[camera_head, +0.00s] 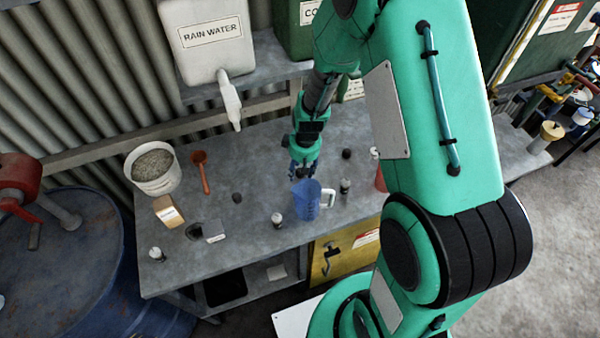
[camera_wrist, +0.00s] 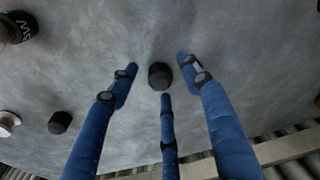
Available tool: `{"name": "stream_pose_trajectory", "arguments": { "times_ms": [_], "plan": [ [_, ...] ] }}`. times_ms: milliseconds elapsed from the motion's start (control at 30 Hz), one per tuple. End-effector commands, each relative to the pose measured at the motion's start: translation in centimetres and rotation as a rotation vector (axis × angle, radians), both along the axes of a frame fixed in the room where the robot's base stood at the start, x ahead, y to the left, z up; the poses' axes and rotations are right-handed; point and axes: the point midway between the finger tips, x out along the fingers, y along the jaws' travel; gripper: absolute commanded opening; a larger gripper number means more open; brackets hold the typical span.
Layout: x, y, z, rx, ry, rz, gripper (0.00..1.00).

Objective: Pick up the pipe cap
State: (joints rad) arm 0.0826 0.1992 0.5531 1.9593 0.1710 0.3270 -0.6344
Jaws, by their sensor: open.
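A small black, faceted cap-like piece (camera_wrist: 160,75), which looks like the pipe cap, lies on the grey bench in the wrist view. It sits between the spread tips of my gripper (camera_wrist: 158,77), which has three blue fingers. The fingers are open and hold nothing; I cannot tell how high they are above the bench. In the head view my gripper (camera_head: 302,172) points down just behind the blue jug (camera_head: 306,200), and the piece below it is hidden. A similar dark piece (camera_wrist: 60,122) lies to the left in the wrist view and also shows in the head view (camera_head: 347,154).
A small jar (camera_head: 345,186) stands right of the jug, another jar (camera_head: 277,219) to its left. A further dark piece (camera_head: 237,198), a red scoop (camera_head: 202,174) and a white bucket (camera_head: 153,168) are farther left. The rain water tank (camera_head: 207,45) has a spout hanging over the bench.

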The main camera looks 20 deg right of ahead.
Motion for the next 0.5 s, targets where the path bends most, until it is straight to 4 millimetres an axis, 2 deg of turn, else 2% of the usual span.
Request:
{"name": "stream_pose_trajectory", "arguments": {
  "times_ms": [233,400,500],
  "plan": [
    [-0.01,0.0,0.01,0.0,0.0,0.0,0.46],
    [-0.01,0.0,0.01,0.0,0.0,0.0,0.12],
    [-0.01,0.0,0.01,0.0,0.0,0.0,0.1]
  ]
}}
